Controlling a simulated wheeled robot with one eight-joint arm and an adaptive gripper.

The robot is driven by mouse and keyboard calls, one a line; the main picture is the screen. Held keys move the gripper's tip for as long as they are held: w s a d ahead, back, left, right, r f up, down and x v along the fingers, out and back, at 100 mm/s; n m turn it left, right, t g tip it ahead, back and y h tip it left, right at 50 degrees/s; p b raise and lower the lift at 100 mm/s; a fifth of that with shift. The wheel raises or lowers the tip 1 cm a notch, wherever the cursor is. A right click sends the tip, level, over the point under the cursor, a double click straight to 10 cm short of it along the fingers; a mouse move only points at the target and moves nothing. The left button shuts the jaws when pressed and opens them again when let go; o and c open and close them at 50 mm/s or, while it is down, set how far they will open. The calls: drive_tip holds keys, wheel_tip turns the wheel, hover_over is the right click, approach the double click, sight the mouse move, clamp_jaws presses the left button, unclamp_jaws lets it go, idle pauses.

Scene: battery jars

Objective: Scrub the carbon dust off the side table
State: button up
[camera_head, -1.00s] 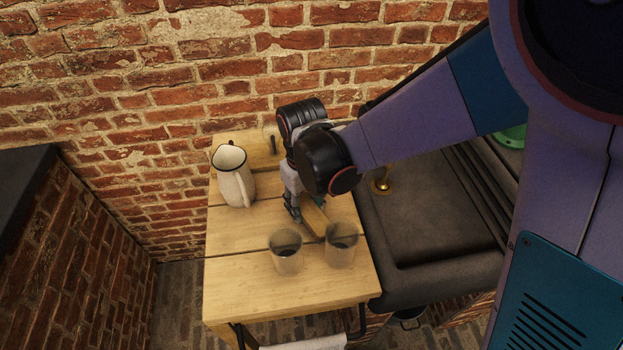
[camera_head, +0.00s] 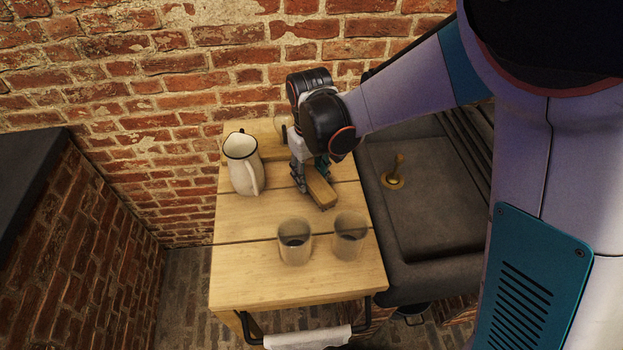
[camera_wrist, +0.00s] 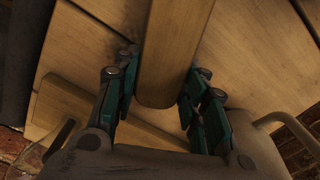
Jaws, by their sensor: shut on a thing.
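The side table (camera_head: 245,285) is a light wooden plank top against the brick wall; the wrist view shows its planks (camera_wrist: 245,60) too. My gripper (camera_head: 309,180) is over its back right part, shut on a wooden block-shaped brush (camera_head: 322,194). In the wrist view the brush (camera_wrist: 170,50) sits between the teal fingers of my gripper (camera_wrist: 160,95). The brush is low at the tabletop; its underside is hidden, so contact is unclear. Faint dark smudging, perhaps carbon dust (camera_wrist: 126,27), shows beside the brush in the wrist view.
A white jug (camera_head: 242,170) stands at the back left of the table. Two glass jars with dark contents, a left one (camera_head: 294,248) and a right one (camera_head: 349,243), stand in front of the brush. A dark sink (camera_head: 430,210) adjoins on the right. A towel (camera_head: 308,339) hangs at the front.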

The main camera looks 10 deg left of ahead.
sight(307, 161)
drive_tip(key=shift+w+a, duration=0.25)
drive_tip(key=shift+w, duration=0.7)
drive_tip(key=shift+w+a, duration=0.2)
drive_tip(key=shift+w, duration=0.7)
drive_tip(key=shift+w+a, duration=0.25)
drive_tip(key=shift+w, duration=0.7)
drive_tip(key=shift+w+a+r, duration=0.2)
drive_tip(key=shift+w+r, duration=0.05)
drive_tip(key=shift+w, duration=0.4)
drive_tip(key=shift+r, duration=0.1)
drive_tip(key=shift+w+r, duration=0.15)
drive_tip(key=shift+r, duration=0.05)
drive_tip(key=shift+w+r+p, duration=0.1)
drive_tip(key=shift+w+p, duration=0.2)
drive_tip(key=shift+p, duration=0.05)
drive_tip(key=shift+r+p, duration=0.5)
drive_tip(key=shift+r, duration=0.35)
drive_tip(key=shift+r+p, duration=0.45)
drive_tip(key=shift+r, duration=0.2)
drive_tip(key=shift+s+r+p, duration=0.25)
drive_tip(key=shift+r+p, duration=0.2)
drive_tip(key=shift+r, duration=0.4)
